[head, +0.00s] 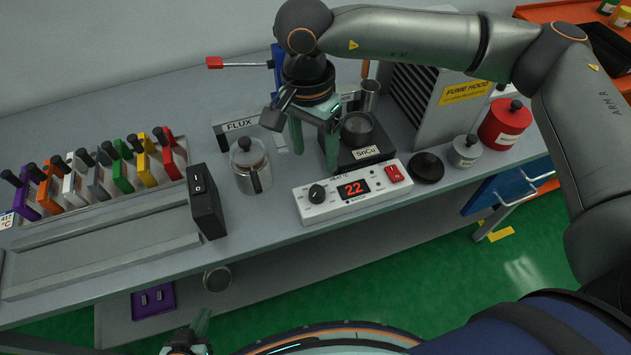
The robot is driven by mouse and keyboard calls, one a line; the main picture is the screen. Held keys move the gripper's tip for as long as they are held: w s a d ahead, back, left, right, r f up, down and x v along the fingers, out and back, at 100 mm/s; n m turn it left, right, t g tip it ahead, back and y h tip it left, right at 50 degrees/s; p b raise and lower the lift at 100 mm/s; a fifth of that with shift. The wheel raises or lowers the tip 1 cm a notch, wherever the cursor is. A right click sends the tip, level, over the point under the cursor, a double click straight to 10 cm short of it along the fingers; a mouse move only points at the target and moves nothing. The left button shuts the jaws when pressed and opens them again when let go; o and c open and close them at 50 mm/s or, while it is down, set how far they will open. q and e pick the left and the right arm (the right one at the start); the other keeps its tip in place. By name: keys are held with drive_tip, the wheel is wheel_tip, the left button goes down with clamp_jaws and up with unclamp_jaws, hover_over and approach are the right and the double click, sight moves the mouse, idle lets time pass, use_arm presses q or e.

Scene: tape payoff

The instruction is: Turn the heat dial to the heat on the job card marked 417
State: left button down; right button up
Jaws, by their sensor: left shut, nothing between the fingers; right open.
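The heat dial (317,193) is a black knob on the left of a white control box (345,205). The box's red display (353,188) reads 22, and a red switch (394,173) sits at its right. A small white-and-blue card (6,220) at the far left edge is partly cut off; its print looks like 417 with °C, but it is tiny. My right gripper (314,147) is open and empty, pointing down above and behind the dial, apart from it. My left gripper (197,331) is shut and empty at the bottom, in front of the bench and below its top.
A SnCu pot (357,131) stands behind the control box. A lidded glass jar (251,168) and a black switch block (205,203) stand left. Several coloured clamps (98,173) line the bench. A black lid (427,168) and tins are at right. Bench top before the box is clear.

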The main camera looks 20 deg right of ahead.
sight(317, 190)
drive_tip(key=f, duration=0.3)
drive_tip(key=f+p, duration=0.1)
drive_tip(key=f, duration=0.6)
drive_tip(key=shift+s+d+f+p, duration=0.15)
drive_tip(key=shift+s+f+p, duration=0.1)
drive_tip(key=shift+p, duration=0.05)
clamp_jaws()
